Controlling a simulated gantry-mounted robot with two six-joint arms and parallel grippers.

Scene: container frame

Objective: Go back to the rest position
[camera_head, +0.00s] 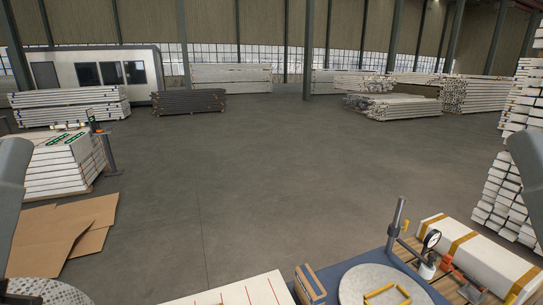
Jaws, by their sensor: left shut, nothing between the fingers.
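My left arm (10,190) comes in at the left edge as a grey link. My left gripper (14,298) shows only as a small dark part in the bottom left corner, shut and empty, with its fingertips hard to make out. It is low, beside a round speckled plate (52,291). My right arm (527,160) shows as a grey link at the right edge. My right gripper is not in view.
Flattened cardboard (65,228) lies at left. The middle floor (250,170) is clear.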

